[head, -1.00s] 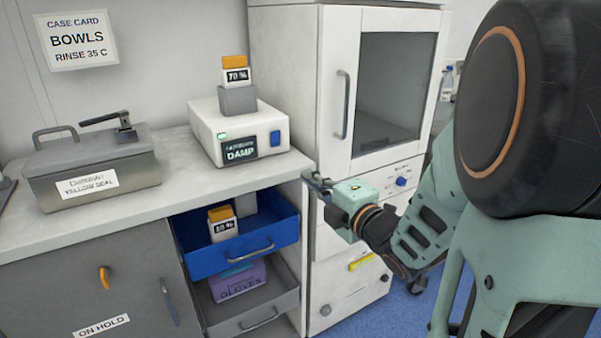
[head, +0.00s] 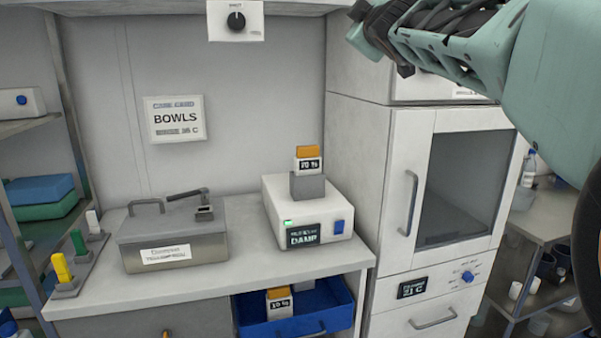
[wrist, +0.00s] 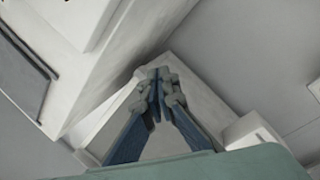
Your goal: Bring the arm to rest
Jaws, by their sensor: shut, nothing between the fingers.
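My gripper (wrist: 157,78) shows in the wrist view with its fingertips together and nothing between them. Pale cabinet and wall surfaces lie beyond it. In the head view my arm reaches in from the upper right, raised in front of the top of the white cabinet (head: 395,190).
Below stands a counter (head: 240,278) with a metal box (head: 175,238) and a white device (head: 307,212) carrying a small block labelled 70 % (head: 309,163). A blue drawer (head: 340,308) is open under it. A shelf rack (head: 540,237) stands at right.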

